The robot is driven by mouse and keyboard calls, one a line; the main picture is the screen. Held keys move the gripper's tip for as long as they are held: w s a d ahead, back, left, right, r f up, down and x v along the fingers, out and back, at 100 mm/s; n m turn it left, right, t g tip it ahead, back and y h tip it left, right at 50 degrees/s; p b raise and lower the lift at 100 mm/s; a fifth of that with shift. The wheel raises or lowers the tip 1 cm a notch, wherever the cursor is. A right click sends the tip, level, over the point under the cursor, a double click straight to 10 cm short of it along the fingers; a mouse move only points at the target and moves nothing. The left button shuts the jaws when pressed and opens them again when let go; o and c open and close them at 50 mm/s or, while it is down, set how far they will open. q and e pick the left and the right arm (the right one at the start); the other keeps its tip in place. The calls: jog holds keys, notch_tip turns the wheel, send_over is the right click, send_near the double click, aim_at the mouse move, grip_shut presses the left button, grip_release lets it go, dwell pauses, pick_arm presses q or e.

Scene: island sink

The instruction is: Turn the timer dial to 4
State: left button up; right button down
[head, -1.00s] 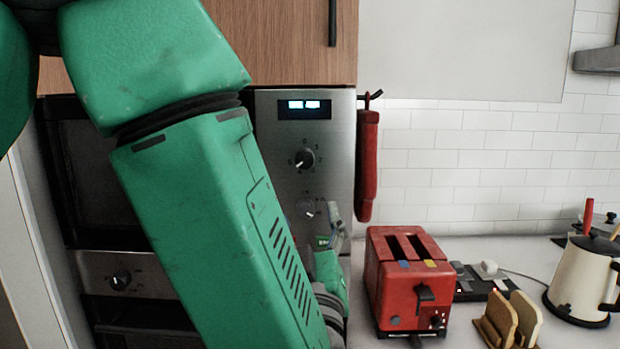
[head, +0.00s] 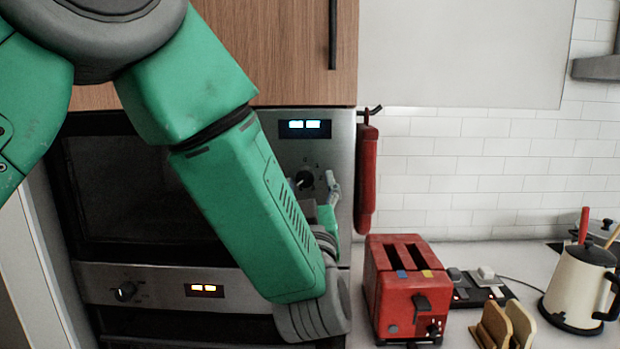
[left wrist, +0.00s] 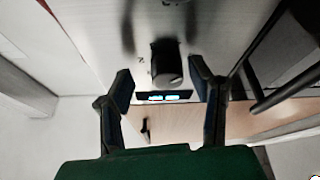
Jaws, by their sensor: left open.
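The steel control panel (head: 285,155) carries a black round dial (head: 304,180) with small marks around it, below a lit display (head: 305,129). I cannot read the dial's setting. My left gripper (head: 324,196) is at the panel, just right of and below this dial. In the left wrist view, the dial (left wrist: 167,62) shows between the two spread fingers of my left gripper (left wrist: 160,78), with no visible contact. The panel's lower dial is hidden behind my left arm in the head view. My right gripper is not in view.
A red mitt (head: 366,178) hangs from a hook right of the panel. A red toaster (head: 405,285) stands on the counter close by, with bread slices (head: 507,322) and a cream kettle (head: 580,285) further right. A wooden cabinet (head: 280,50) is above.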

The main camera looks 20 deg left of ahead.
pick_arm(q)
jog(key=shift+w+a, duration=0.1)
jog(key=shift+w, duration=0.1)
jog(key=shift+a, duration=0.35)
grip_shut()
jog(key=shift+d, duration=0.15)
jog(key=n+y+b, duration=0.1)
jog(key=n+b, duration=0.1)
jog(key=n+g+y+b, duration=0.1)
jog(key=n+b, duration=0.2)
jog(key=shift+f, duration=0.2)
jog(key=shift+d+r+n+g+y+b, duration=0.1)
jog(key=shift+n+g+y+b, duration=0.35)
jog(key=shift+n+b, duration=0.5)
jog(key=shift+d+r+n+g+y+b, duration=0.1)
jog(key=shift+n+g+y+b, duration=0.3)
jog(key=shift+n+b, duration=0.5)
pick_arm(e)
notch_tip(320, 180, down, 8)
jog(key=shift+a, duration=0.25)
pick_arm(q)
jog(key=shift+n, duration=0.25)
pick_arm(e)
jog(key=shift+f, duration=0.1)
